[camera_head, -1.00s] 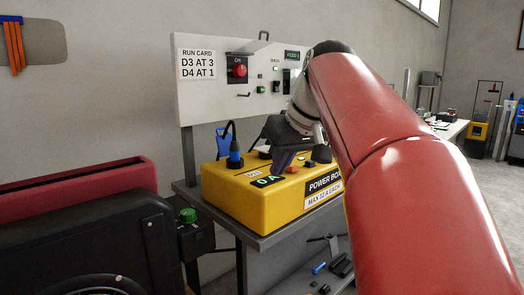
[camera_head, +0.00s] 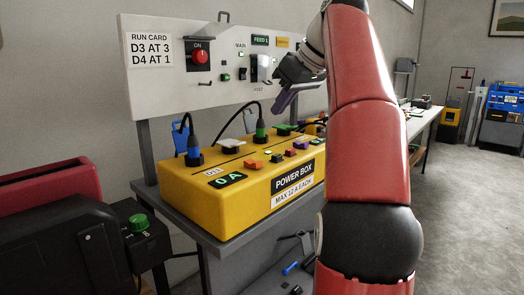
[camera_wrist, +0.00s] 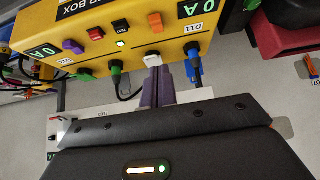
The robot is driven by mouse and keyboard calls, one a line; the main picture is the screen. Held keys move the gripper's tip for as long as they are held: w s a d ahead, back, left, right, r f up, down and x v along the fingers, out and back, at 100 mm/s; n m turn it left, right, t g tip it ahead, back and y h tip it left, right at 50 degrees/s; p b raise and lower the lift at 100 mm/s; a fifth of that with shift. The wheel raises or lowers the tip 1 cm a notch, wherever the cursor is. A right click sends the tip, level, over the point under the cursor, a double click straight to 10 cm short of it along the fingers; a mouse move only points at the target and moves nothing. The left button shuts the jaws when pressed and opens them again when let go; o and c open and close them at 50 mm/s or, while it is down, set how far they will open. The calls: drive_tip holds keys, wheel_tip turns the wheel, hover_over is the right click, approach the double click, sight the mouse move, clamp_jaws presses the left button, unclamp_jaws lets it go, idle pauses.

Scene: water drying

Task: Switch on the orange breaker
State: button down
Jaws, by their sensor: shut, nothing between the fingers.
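In the wrist view the orange breaker (camera_wrist: 121,26) shows at the top, with a lit green lamp close by. My gripper (camera_head: 282,103) is in the air above the back of the box, in front of the upright panel, clear of the breaker. Its purple fingers (camera_wrist: 158,85) are shut and empty. In the wrist view their tips appear beside a white part on the box; contact cannot be told.
Red and purple breakers (camera_head: 301,145) sit farther along the box. Blue (camera_head: 194,145) and green (camera_head: 261,130) plugs with cables stand up from it. The panel (camera_head: 158,82) behind carries a red knob and small switches. A dark machine with a green button (camera_head: 138,223) is at left.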

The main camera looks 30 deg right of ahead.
drive_tip(key=b, duration=0.1)
hover_over(257, 161)
drive_tip(key=s, duration=0.2)
wheel_tip(257, 161, down, 8)
drive_tip(key=shift+w+d+r, duration=0.15)
drive_tip(key=shift+r, duration=0.05)
wheel_tip(257, 161, down, 3)
drive_tip(key=shift+r+b, duration=0.15)
drive_tip(key=shift+b, duration=0.45)
drive_tip(key=shift+f, duration=0.75)
drive_tip(key=shift+d+f+b, duration=0.1)
drive_tip(key=shift+f+b, duration=0.35)
drive_tip(key=shift+b, duration=0.05)
drive_tip(key=shift+s, duration=0.2)
drive_tip(key=shift+r, duration=0.15)
drive_tip(key=shift+r+p, duration=0.75)
drive_tip(key=shift+p, duration=0.15)
